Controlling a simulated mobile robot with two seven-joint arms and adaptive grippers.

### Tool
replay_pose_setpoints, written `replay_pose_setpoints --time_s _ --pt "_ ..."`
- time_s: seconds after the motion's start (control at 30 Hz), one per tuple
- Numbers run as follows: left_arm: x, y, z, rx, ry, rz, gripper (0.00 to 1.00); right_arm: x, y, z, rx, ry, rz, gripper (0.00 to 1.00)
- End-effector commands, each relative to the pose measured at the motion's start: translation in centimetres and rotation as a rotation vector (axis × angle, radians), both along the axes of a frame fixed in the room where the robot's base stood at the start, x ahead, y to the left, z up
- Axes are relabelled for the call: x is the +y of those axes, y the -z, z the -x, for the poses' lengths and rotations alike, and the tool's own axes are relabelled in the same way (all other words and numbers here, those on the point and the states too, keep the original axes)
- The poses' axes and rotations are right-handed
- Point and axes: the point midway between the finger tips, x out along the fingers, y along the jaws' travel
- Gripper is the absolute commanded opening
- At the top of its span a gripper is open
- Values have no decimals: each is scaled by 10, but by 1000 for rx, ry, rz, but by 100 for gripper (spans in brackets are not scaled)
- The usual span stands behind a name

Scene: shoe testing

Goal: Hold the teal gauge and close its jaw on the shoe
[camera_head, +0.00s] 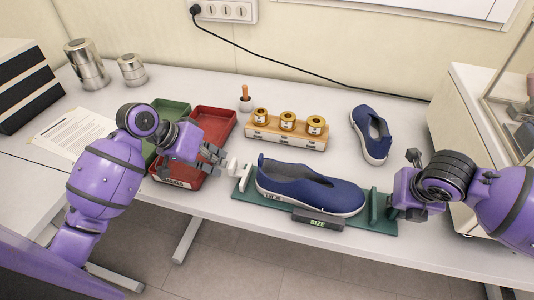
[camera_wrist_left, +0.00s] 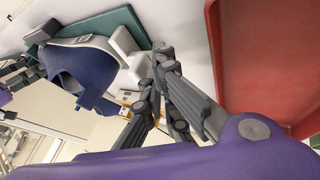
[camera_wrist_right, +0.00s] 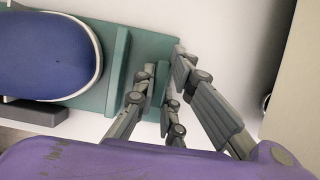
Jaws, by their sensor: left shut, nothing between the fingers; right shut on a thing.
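The teal gauge (camera_head: 385,224) lies on the white table with a navy shoe (camera_head: 305,188) on it, toe toward its right end plate. A white jaw piece (camera_head: 243,172) stands at its left end, by the shoe's heel. My left gripper (camera_head: 221,160) is shut and empty, just left of the jaw; in the left wrist view its fingertips (camera_wrist_left: 162,50) are close beside the white jaw (camera_wrist_left: 127,45), and I cannot tell whether they touch. My right gripper (camera_head: 394,203) is shut on the gauge's right end; in the right wrist view its fingers (camera_wrist_right: 163,78) straddle the teal plate (camera_wrist_right: 156,48).
A red tray (camera_head: 216,122) and green tray (camera_head: 172,110) lie behind my left gripper. A wooden rack (camera_head: 285,137) with gold-topped rolls stands behind the gauge. Another navy shoe (camera_head: 371,135) lies behind right. A white cabinet (camera_head: 470,130) bounds the right side.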

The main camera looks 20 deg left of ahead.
Motion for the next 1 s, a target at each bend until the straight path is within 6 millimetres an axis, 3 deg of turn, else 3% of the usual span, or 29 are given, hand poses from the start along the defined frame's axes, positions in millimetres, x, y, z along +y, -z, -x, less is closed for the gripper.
replay_pose_setpoints --time_s 0.27,0.6,1.0 --pt "-1 0 0 0 1 0 0 0 1 0 2 0 1 0" --pt "-39 0 0 -1 2 -1 0 0 1 1 2 0 -1 0" --pt "-31 0 0 1 0 -1 0 1 1 1 2 -2 -1 0"
